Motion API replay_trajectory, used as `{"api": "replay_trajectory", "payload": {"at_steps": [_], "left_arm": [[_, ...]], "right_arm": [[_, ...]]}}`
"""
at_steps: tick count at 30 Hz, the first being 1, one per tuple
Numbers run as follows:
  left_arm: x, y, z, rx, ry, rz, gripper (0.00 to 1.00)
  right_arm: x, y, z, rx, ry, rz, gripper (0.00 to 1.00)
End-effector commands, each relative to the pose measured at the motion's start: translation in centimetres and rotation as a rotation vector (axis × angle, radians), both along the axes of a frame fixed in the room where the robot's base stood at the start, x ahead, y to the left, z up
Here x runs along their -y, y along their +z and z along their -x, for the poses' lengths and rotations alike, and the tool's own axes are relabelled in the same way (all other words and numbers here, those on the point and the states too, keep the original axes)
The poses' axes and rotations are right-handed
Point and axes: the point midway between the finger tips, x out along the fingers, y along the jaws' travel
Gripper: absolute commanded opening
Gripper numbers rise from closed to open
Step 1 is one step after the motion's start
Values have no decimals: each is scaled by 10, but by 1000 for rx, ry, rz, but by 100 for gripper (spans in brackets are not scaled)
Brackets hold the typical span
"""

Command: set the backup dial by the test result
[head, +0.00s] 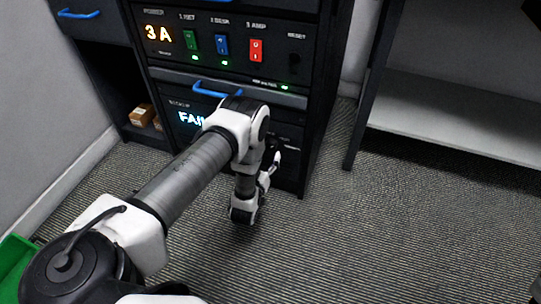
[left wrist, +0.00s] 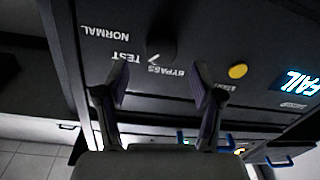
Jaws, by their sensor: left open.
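The backup panel's display (head: 193,118) reads FAIL in the head view; it also shows upside down in the left wrist view (left wrist: 298,82). The dark round dial (left wrist: 155,38) is in the left wrist view, with NORMAL, TEST and BYPASS printed around it. A short white mark shows at its edge, between TEST and BYPASS; its exact setting is hard to tell. A yellow button (left wrist: 238,71) is beside it. My left gripper (left wrist: 160,88) is open, its fingers apart in front of the dial. In the head view my arm hides the dial.
Above is the power panel with a 3 A display (head: 158,34) and green (head: 191,40), blue (head: 222,45) and red (head: 256,50) switches. A blue handle (head: 212,89) sticks out above the backup panel. A shelf (head: 455,120) stands right; carpet (head: 390,230) is clear.

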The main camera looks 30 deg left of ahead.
Motion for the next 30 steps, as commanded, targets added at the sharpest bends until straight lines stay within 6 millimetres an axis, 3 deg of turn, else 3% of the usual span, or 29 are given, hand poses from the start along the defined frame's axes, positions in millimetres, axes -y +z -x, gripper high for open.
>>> {"api": "replay_trajectory", "payload": {"at_steps": [1,6,15,21,30], "left_arm": [[-3,-5,-10,2,0,0,67],[-11,-3,-36,-1,-1,0,67],[-12,-1,-42,-5,-1,0,67],[-12,-1,-42,-5,-2,0,7],[-12,-1,-42,-2,-1,15,7]], "right_arm": [[0,-10,0,0,0,0,40],[0,-20,0,-1,0,0,40],[0,-20,0,-1,0,0,40],[0,-20,0,-1,0,0,40],[0,-19,0,-1,-1,0,40]]}}
